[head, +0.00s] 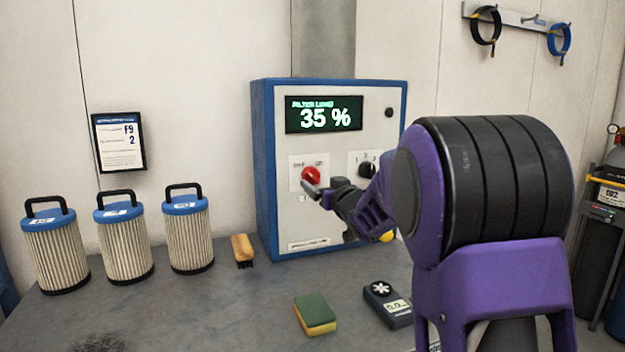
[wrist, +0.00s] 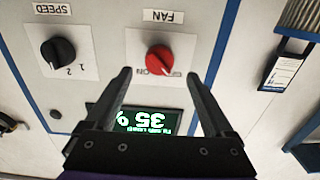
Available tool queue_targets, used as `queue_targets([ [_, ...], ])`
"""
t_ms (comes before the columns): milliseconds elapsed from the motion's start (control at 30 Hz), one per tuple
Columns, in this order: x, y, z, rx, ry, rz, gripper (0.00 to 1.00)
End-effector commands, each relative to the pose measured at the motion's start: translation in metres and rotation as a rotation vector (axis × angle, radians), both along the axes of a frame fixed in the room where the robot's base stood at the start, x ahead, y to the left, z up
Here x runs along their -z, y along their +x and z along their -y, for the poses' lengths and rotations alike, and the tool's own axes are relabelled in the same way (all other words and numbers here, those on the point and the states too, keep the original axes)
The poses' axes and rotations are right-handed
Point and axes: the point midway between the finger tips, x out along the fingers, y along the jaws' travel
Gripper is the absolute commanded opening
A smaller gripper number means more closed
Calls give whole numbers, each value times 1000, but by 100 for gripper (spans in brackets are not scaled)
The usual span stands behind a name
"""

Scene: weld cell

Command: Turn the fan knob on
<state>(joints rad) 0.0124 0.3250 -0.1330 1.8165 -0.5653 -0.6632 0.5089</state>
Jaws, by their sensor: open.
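The red fan knob (head: 311,174) sits on a white plate on the front of the blue and grey control box (head: 264,170). In the wrist view, which is upside down, the red knob (wrist: 160,59) is under the FAN label, with ON printed beside it. Its exact pointer direction is hard to tell. My gripper (head: 316,190) is in front of the panel close to the knob. In the wrist view my gripper (wrist: 158,74) is open, its fingers apart on either side of the knob, with nothing between them. Contact with the knob cannot be made out.
The black speed knob (head: 366,167) is right of the fan knob. The display (head: 324,114) reads 35 %. Several filters, including one (head: 188,235), stand left on the bench. A brush (head: 243,250), a sponge (head: 315,314) and a handheld meter (head: 387,304) lie near the box.

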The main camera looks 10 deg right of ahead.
Motion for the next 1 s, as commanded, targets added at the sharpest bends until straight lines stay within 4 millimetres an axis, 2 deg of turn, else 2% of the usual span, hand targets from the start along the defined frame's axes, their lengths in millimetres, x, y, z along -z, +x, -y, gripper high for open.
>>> queue_targets([
  [100,1,23,-4,0,-1,-1,88],
  [300,0,45,-8,1,0,-1,88],
  [733,0,53,-10,1,0,0,88],
  [1000,0,53,-10,1,0,0,39],
])
